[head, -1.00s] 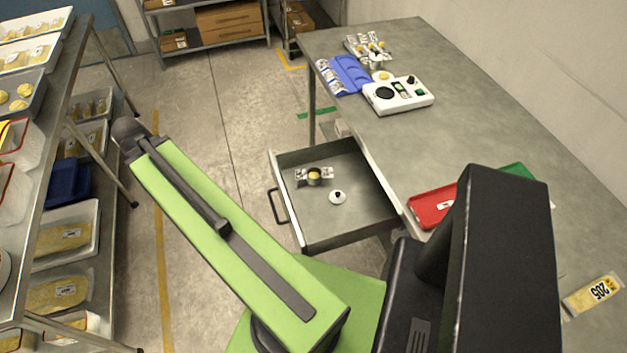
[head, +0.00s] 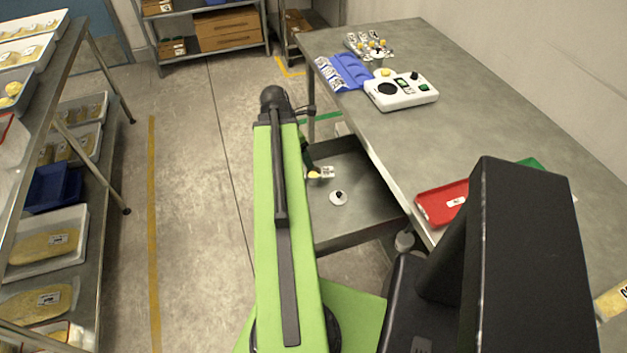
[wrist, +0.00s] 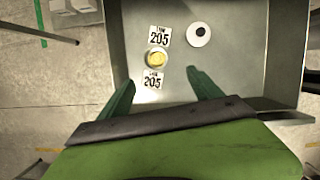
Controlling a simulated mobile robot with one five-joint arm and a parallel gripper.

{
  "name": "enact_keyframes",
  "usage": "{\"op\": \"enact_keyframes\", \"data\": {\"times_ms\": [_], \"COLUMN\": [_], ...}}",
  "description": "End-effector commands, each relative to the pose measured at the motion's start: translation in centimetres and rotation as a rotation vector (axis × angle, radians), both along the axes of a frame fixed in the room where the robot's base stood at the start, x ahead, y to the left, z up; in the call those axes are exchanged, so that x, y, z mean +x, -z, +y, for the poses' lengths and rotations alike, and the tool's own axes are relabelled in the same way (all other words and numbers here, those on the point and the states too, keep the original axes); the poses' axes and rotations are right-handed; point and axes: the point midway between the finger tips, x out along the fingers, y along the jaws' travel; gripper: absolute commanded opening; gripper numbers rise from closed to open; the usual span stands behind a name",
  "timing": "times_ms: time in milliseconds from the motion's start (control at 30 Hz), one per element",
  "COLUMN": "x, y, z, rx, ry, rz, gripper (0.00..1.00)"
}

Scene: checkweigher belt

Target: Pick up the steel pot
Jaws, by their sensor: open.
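A small round steel pot with yellow contents sits in the open drawer (head: 375,205); it shows in the wrist view (wrist: 157,59) and, partly covered by my arm, in the head view (head: 314,175). A label reading 205 lies on either side of it. A white lid with a black knob (wrist: 198,34) lies apart from the pot, to its right. My gripper (wrist: 162,82) is open and empty, its dark green fingers spread on the near side of the pot. In the wrist view the pot lies ahead of the fingertips, between their lines. The height gap is unclear.
The drawer walls surround the pot, and the worktable (head: 470,120) stands to the right. A rack of trays stands left; the floor between is clear.

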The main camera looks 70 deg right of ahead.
Motion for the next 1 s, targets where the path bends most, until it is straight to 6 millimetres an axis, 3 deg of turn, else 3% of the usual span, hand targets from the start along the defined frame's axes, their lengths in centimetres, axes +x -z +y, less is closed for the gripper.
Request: {"op": "enact_keyframes", "data": {"times_ms": [33, 300, 400, 633, 900, 1000], "x": [-0.2, -1.3, -1.5, -1.6, -1.8, -2.1], "y": [2.3, 7.6, 8.7, 8.9, 13.2, 13.7], "z": [-0.3, -1.5, -1.8, -2.0, -3.4, -3.6], "rx": [0.0, 0.001, 0.001, 0.001, 0.001, 0.001], "ry": [0.002, 0.001, 0.0, -0.001, -0.001, -0.001], "rz": [0.0, -0.001, -0.001, 0.0, 0.0, 0.0], "gripper": [0.74, 0.74, 0.74, 0.74, 0.74, 0.74]}}
